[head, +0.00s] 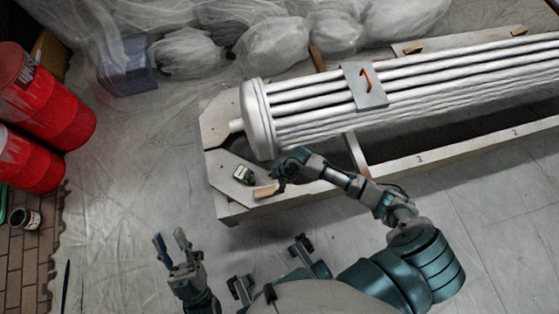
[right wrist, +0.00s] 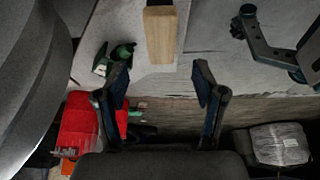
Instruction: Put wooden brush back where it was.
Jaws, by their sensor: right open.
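The wooden brush (head: 265,191) lies on the near left corner of the pale frame; in the right wrist view its light wooden block (right wrist: 160,35) shows at the top middle. My right gripper (head: 281,183) is just to the right of it in the head view. In the right wrist view its fingers (right wrist: 162,72) are open and apart, with the brush's near end just beyond the tips, in line with the gap; nothing is between them. Bristles cannot be made out. My left gripper (head: 171,241) is open and empty above the floor, left of the frame.
A small green device (head: 243,174) sits beside the brush, also in the right wrist view (right wrist: 115,60). Red barrels (head: 45,105) stand left; wrapped bags (head: 270,47) lie behind.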

